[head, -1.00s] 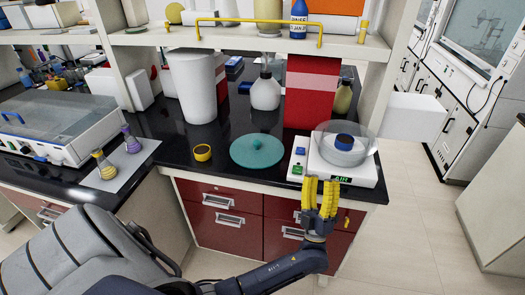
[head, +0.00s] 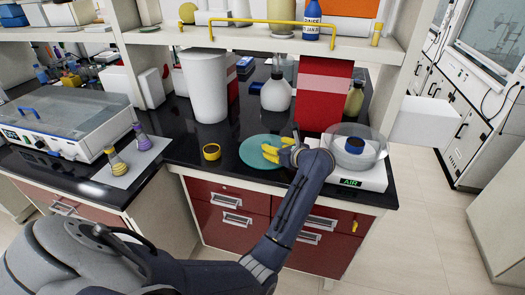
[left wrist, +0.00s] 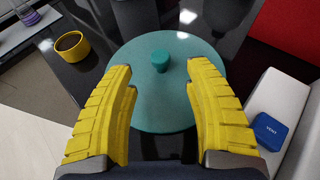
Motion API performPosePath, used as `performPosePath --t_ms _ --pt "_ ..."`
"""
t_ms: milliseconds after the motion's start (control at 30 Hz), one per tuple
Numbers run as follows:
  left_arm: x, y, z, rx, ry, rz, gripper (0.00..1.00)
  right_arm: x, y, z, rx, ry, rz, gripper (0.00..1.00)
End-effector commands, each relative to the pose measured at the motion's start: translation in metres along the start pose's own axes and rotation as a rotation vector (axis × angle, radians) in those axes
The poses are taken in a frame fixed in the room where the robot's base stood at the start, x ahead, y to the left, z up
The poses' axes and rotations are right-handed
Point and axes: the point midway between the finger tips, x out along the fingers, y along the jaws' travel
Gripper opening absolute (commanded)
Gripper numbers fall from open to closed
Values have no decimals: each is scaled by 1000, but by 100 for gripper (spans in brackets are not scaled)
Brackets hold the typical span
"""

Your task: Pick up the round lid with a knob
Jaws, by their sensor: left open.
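The round teal lid (head: 258,150) lies flat on the black bench top, left of the balance. Its small knob (left wrist: 161,60) stands at the lid's middle in the left wrist view, where the lid's disc (left wrist: 150,100) fills the centre. My left gripper (head: 271,150) is over the right part of the lid in the head view and hides some of it. In the left wrist view the yellow fingers (left wrist: 162,70) are spread wide, one on each side of the knob, with nothing between them but the lid below. My right gripper is not in view.
A balance (head: 372,178) with a clear glass bowl (head: 373,145) stands to the right. A small yellow cup (head: 211,152) sits left of the lid. A white cylinder (head: 206,95), a white bottle (head: 276,93) and a red box (head: 324,95) stand behind, below a shelf.

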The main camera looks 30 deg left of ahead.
Motion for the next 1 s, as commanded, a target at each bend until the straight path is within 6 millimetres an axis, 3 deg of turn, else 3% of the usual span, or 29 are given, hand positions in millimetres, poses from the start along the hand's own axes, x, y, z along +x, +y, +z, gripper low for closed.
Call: performPosePath --t_ms 700,1000 --pt "68 0 0 -2 1 -1 52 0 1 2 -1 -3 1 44" --pt "73 0 0 -3 1 -1 52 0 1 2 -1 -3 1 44"
